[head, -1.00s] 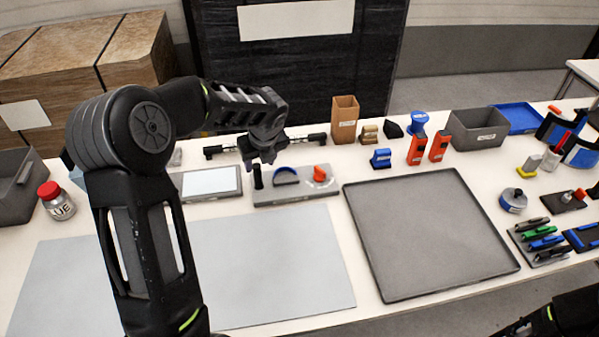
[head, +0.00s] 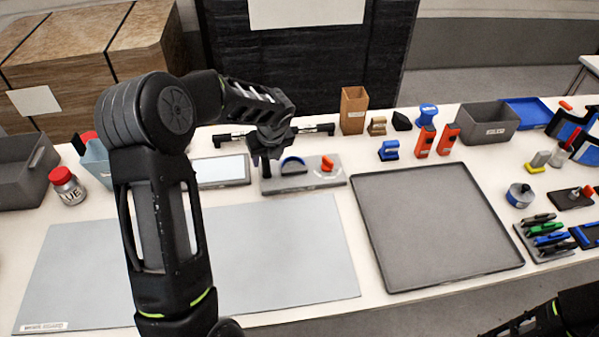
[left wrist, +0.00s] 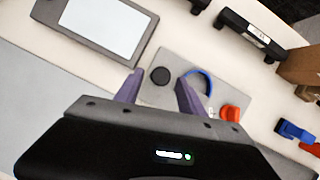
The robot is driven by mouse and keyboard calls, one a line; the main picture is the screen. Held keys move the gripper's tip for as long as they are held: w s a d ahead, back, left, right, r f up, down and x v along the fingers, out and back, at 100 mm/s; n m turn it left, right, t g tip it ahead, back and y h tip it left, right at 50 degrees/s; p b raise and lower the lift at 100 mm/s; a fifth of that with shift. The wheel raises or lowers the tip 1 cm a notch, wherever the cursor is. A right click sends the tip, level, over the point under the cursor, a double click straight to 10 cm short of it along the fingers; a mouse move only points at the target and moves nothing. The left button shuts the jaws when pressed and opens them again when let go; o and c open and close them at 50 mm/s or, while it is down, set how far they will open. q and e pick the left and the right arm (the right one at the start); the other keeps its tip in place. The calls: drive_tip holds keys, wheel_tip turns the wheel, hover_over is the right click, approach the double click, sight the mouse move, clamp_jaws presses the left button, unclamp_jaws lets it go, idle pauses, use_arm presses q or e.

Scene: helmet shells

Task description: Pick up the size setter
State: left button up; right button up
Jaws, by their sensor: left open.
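A grey stand (head: 335,178) near the back of the table holds a black upright post (head: 266,178), a blue arc-shaped piece (head: 293,168) and an orange-red knob (head: 327,163). I cannot tell for sure which of these is the size setter. My left gripper (head: 262,159) is open and points down over the stand's left end, at the black post. In the left wrist view, the post's round black top (left wrist: 160,76) shows between the two purple fingertips (left wrist: 160,90), with gaps on both sides. The blue arc (left wrist: 203,80) lies close beside the right fingertip.
A tablet-like framed panel (head: 222,171) lies left of the stand. A black bar-shaped thing (left wrist: 250,36) lies behind it. A large grey tray (head: 435,230) is at right, and a pale mat (head: 290,250) in front is clear. A brown box (head: 353,110) stands behind.

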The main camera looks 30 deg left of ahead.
sight(265, 163)
use_arm(q)
drive_tip(key=x, duration=0.4)
drive_tip(key=shift+f+p, duration=0.15)
drive_tip(key=shift+p, duration=0.25)
clamp_jaws()
idle(0.5)
idle(0.9)
